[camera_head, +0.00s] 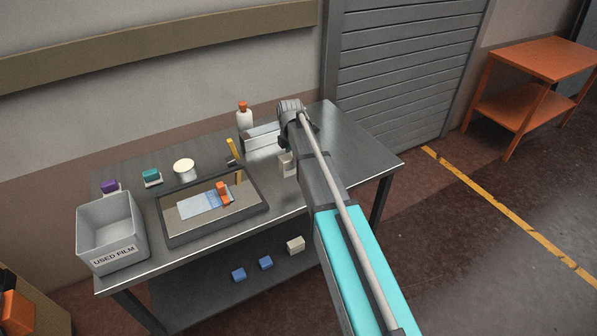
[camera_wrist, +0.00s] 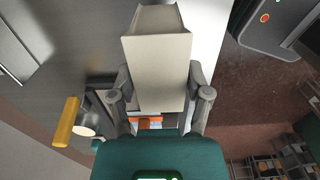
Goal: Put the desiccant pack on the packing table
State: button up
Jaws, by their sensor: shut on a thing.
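My gripper (camera_wrist: 161,84) is shut on a pale cream block (camera_wrist: 156,62), which I take to be the desiccant pack; no label shows on it. In the head view the pale block (camera_head: 286,164) shows just left of my arm, over the right part of the grey metal table (camera_head: 345,150). My arm hides much of the gripper there. I cannot tell whether the block touches the tabletop. Which table is the packing table is not marked; an orange table (camera_head: 545,60) stands apart at the far right.
A tray (camera_head: 172,238) holds a blue-white packet (camera_head: 200,203) and an orange item. A "USED FILM" bin (camera_head: 112,255), a bottle (camera_head: 244,119), a yellow-handled tool (camera_head: 233,150), a round tin (camera_head: 184,166) and small blocks stand around it. The tabletop's right end is clear.

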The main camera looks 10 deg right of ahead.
jog(key=shift+w+d+f+b, duration=0.45)
jog(key=shift+w+f+b, duration=0.15)
jog(key=shift+f, duration=0.2)
jog(key=shift+w+d+f+b, duration=0.45)
jog(key=shift+f+b, duration=0.15)
jog(key=shift+f, duration=0.2)
jog(key=shift+w+d+f+b, duration=0.15)
jog(key=shift+w+f+b, duration=0.1)
jog(key=shift+f+b, duration=1.75)
jog(key=shift+f, duration=0.1)
jog(key=o, duration=1.3)
notch_tip(320, 180, up, 12)
jog(key=p, duration=1.2)
